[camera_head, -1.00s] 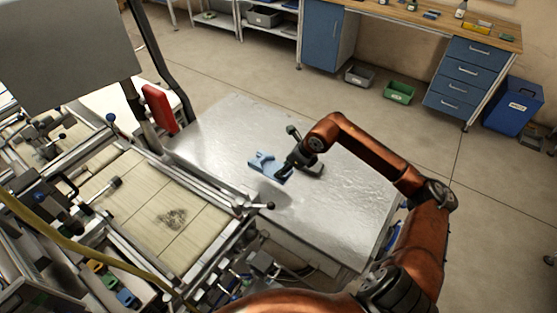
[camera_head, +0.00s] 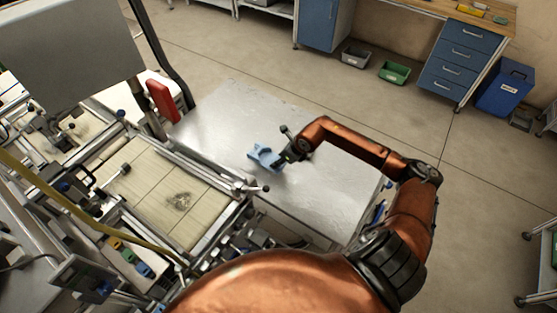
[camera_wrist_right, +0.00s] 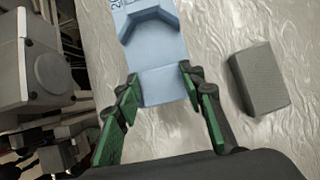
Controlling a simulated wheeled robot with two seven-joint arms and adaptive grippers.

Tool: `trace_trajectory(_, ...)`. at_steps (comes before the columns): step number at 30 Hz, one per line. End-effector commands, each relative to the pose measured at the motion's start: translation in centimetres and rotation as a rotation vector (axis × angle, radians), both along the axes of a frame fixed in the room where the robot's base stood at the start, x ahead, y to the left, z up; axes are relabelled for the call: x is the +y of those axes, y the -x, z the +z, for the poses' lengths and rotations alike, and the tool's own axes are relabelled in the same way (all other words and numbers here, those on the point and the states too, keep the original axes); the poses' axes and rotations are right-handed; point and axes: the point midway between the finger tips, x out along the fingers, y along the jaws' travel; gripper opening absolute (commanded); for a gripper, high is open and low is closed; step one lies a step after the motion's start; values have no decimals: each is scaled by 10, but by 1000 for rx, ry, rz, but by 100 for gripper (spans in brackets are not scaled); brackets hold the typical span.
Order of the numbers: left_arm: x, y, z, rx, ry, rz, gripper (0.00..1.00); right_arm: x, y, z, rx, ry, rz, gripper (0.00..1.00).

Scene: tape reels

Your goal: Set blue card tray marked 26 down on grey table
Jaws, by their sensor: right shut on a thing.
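The blue card tray (camera_head: 262,156) is over the grey table (camera_head: 335,190), near its middle. It has a notched raised part, and part of a dark marking shows at the top of the right wrist view (camera_wrist_right: 160,85). My right gripper (camera_head: 283,159) is shut on the tray's near end, with a green-padded finger on each side of it in the wrist view (camera_wrist_right: 159,77). The tray looks roughly level. I cannot tell whether its underside touches the tabletop. My left gripper is not in view.
A grey block (camera_wrist_right: 259,77) lies right of the tray in the wrist view. A conveyor frame with pale slats (camera_head: 170,195) borders the table's left side, with a red part (camera_head: 162,101) at the far left corner. The tabletop's right part is clear.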

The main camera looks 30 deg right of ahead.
Motion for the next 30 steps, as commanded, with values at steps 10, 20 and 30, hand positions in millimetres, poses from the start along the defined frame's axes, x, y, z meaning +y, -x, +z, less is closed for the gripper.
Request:
trace_trajectory(10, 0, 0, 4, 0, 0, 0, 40, 1, 1, -35, 3, -2, -2, 11)
trace_trajectory(20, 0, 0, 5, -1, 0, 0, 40, 0, 0, -53, -1, 1, 0, 11)
trace_trajectory(30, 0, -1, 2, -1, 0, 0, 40, 0, 0, -56, -1, 0, 0, 46)
